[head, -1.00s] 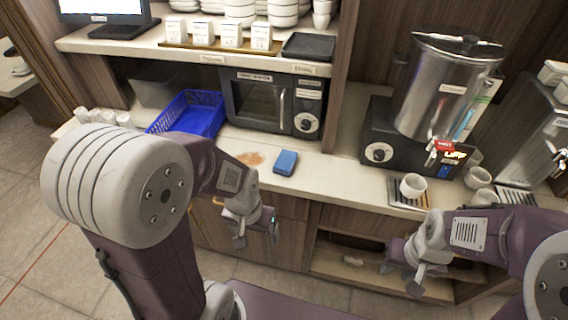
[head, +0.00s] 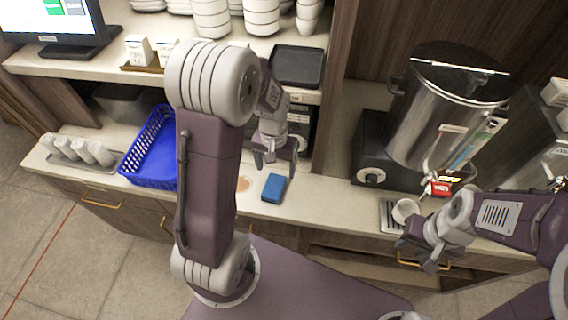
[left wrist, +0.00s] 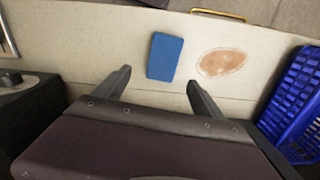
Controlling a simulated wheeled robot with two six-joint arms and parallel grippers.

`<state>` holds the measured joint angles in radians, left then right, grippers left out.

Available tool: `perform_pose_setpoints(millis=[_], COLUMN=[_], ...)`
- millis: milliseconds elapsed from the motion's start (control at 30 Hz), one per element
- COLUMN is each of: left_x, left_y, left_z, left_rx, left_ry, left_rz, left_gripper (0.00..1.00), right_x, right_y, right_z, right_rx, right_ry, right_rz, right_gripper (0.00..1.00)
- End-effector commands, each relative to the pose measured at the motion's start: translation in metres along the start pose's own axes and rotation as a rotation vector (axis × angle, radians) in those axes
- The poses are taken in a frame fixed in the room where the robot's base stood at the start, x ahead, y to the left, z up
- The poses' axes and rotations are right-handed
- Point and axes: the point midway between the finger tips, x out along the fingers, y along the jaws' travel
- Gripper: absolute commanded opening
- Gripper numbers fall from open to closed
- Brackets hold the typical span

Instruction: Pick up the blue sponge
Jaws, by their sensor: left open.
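The blue sponge (head: 274,187) lies flat on the pale counter, beside a brownish stain. It also shows in the left wrist view (left wrist: 165,57), beyond the fingertips and roughly between their lines. My left gripper (head: 276,160) is open and empty, raised above the counter near the sponge; its two fingers (left wrist: 160,82) stand apart in the left wrist view. My right gripper (head: 419,258) hangs at the right, in front of the counter edge and below the cup; its jaw opening is not clear.
A blue basket (head: 150,150) stands left of the stain (head: 243,184). A white cup (head: 405,210) sits on a drip tray at the right, under a large metal urn (head: 447,105). A shelf with a black tray (head: 298,66) overhangs the counter.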

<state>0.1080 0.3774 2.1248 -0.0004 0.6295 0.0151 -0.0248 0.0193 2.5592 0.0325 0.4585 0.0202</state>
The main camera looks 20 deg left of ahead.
Motion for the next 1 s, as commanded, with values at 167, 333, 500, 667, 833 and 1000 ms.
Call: perform_pose_setpoints(millis=[167, 333, 500, 667, 833, 1000], left_x=[-0.004, 0.018, 0.036, 0.045, 0.077, 0.088], left_y=[-0.003, -0.003, -0.003, -0.004, -0.006, -0.006], left_z=[0.002, 0.004, 0.003, 0.003, 0.002, 0.001], left_rx=[-0.010, -0.010, -0.010, -0.010, -0.010, -0.010], left_ry=[-0.011, -0.016, -0.012, -0.014, -0.015, -0.010], left_rz=[0.000, 0.000, 0.000, 0.000, 0.000, 0.000], left_gripper=[0.80, 0.80, 0.80, 0.80, 0.80, 0.80], right_x=[-0.007, -0.007, -0.007, -0.010, -0.013, -0.013], right_y=[0.000, 0.000, 0.000, 0.000, 0.000, 0.000], right_z=[0.000, 0.000, 0.000, -0.001, -0.001, -0.001], right_rx=[0.000, 0.000, 0.000, 0.000, 0.000, 0.000], right_ry=[-0.001, -0.001, -0.001, -0.001, -0.001, -0.001], right_rz=[0.000, 0.000, 0.000, 0.000, 0.000, 0.000], right_gripper=[0.36, 0.36, 0.36, 0.36, 0.36, 0.36])
